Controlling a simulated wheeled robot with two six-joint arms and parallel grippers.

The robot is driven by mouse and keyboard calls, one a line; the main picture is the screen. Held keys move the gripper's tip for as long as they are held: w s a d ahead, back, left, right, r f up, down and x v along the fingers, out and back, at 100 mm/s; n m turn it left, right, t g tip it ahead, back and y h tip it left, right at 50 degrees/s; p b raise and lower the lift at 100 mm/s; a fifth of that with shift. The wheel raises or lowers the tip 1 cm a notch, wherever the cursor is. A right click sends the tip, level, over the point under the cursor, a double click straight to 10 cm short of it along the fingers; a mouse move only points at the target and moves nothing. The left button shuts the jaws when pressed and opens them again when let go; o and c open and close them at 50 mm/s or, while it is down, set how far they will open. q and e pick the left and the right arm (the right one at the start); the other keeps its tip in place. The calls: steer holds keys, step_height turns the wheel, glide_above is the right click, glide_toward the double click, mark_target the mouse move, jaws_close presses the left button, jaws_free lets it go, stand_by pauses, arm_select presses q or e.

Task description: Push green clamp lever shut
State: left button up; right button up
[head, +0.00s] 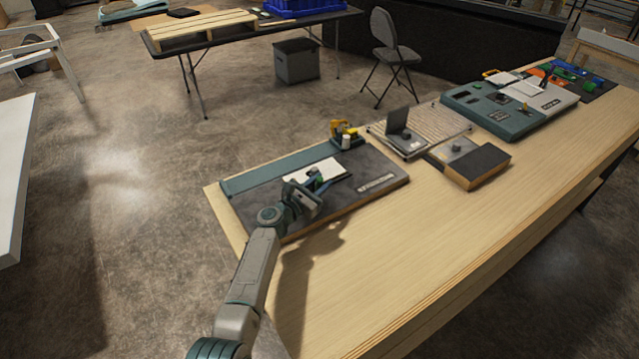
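I cannot clearly make out a green clamp lever in the head view. Small green parts (565,73) show on the dark board at the far right end of the table, too small to tell their shape or position. My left gripper (322,181) is over the near dark board (262,206), beside a white plate (321,171). Its fingers are small and partly hidden by its own body, so I cannot tell whether they are open or shut. My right gripper is not in view.
A yellow and black device (344,133) stands at the near board's back edge. Further right are a slatted panel with an upright dark plate (398,121), a dark-topped block (478,167) and a teal console (503,124). The wooden table's (440,230) front strip is clear.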

arm_select(q)
jaws_close()
steer(key=shift+f+b, duration=0.2)
steer(key=shift+b, duration=0.1)
steer(key=m+b, duration=0.1)
steer(key=b, duration=0.3)
steer(key=s+d+f+m+h+b, duration=0.1)
steer(key=m+b, duration=0.1)
steer(key=b, duration=0.2)
steer(key=s+m+b, duration=0.1)
steer(key=m+b, duration=0.1)
steer(key=b, duration=0.2)
steer(key=shift+s+d+f+t, duration=0.25)
steer(key=shift+d+f+t, duration=0.05)
steer(key=shift+d+t, duration=0.1)
steer(key=shift+s+r+m, duration=0.1)
steer(key=shift+m, duration=0.3)
steer(key=shift+h, duration=0.3)
steer(key=shift+r, duration=0.1)
